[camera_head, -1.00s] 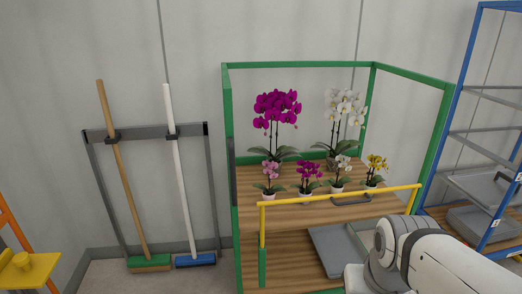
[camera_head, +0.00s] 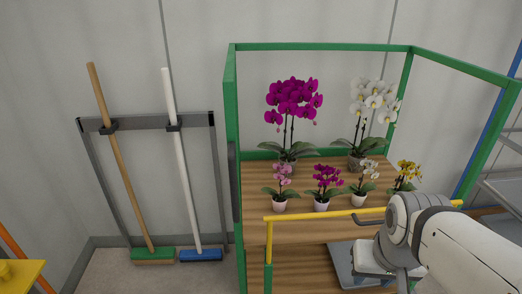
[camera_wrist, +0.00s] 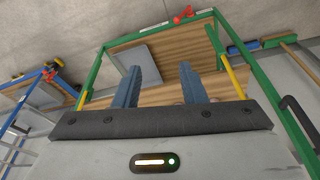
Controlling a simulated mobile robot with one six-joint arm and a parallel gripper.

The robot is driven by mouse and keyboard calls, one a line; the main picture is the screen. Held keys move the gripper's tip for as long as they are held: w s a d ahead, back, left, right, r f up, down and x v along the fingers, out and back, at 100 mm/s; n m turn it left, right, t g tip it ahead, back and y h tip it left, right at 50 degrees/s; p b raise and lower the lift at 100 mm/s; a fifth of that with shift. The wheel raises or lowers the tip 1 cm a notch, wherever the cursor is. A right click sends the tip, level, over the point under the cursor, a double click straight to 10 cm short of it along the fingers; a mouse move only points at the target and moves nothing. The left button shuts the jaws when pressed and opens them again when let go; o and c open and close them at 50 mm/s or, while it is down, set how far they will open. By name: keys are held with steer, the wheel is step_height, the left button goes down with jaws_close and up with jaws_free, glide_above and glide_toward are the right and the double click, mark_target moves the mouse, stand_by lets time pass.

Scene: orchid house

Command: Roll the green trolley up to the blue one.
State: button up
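The green trolley (camera_head: 232,130) stands against the wall, with orchids on its wooden upper shelf. Its yellow handle bar (camera_head: 335,215) runs across the front. The blue trolley (camera_wrist: 27,95) is on the left of the wrist view; in the head view only a part shows at the right edge, behind the green frame. My gripper (camera_wrist: 158,70) is open, its two fingers apart with nothing seen between them, pointing towards the green trolley. I cannot tell whether the fingers touch the bar.
Several potted orchids (camera_head: 323,178) stand loose on the shelf. A grey tray (camera_head: 342,262) lies on the lower shelf. A rack with a green broom (camera_head: 152,254) and a blue broom (camera_head: 200,254) stands left. A yellow-topped orange object (camera_head: 18,278) is at lower left.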

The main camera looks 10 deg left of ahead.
steer(key=w+a+n+t, duration=0.25)
steer(key=w+t, duration=0.25)
steer(key=w, duration=0.5)
steer(key=n+t+y+b, duration=0.35)
steer(key=n+y, duration=0.35)
steer(key=y, duration=0.6)
glide_toward(236, 177)
steer(key=p+x, duration=0.1)
steer(key=x, duration=0.2)
steer(key=shift+t, duration=0.45)
steer(key=p+x, duration=0.1)
steer(key=x, duration=0.7)
steer(key=shift+s+a+f, duration=0.1)
steer(key=shift+s, duration=0.1)
steer(key=shift+c, duration=0.5)
jaws_close()
